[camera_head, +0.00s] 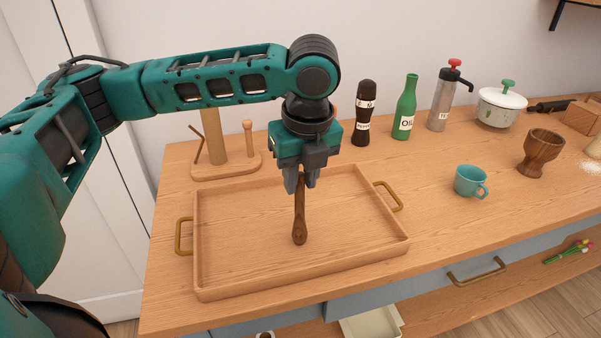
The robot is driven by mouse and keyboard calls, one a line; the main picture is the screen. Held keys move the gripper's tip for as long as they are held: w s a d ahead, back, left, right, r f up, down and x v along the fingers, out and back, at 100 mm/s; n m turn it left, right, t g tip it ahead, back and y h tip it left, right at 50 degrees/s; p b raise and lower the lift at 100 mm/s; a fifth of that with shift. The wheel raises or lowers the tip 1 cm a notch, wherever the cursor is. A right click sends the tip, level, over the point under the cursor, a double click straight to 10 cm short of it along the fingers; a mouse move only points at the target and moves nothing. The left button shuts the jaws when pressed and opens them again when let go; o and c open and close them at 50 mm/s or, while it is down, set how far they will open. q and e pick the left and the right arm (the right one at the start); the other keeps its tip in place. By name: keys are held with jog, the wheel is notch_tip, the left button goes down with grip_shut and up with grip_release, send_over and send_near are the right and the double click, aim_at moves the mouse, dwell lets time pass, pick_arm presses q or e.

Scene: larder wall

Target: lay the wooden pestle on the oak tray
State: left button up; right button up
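The wooden pestle (300,222) is dark brown and hangs upright, thick end down, over the middle of the oak tray. The oak tray (302,285) is a shallow rectangular tray with low walls and brass handles at its left and right ends; it lies on the wooden counter. My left gripper (301,184) points down above the tray and is shut on the pestle's thin upper end. I cannot tell whether the pestle's lower end touches the tray floor. My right gripper is not in view.
A wooden stand (227,165) is behind the tray, partly hidden by my arm. A pepper mill (362,115), green oil bottle (405,108), metal dispenser (443,105) and white pot (500,107) line the back. A teal cup (469,181) and wooden mortar (540,152) stand right.

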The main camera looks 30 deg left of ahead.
pick_arm(q)
jog(key=o, duration=0.3)
notch_tip(320, 180, up, 12)
jog(key=s+d, duration=0.1)
jog(key=d, duration=0.1)
jog(key=shift+p, duration=0.4)
jog(key=shift+s, duration=0.1)
dwell(0.4)
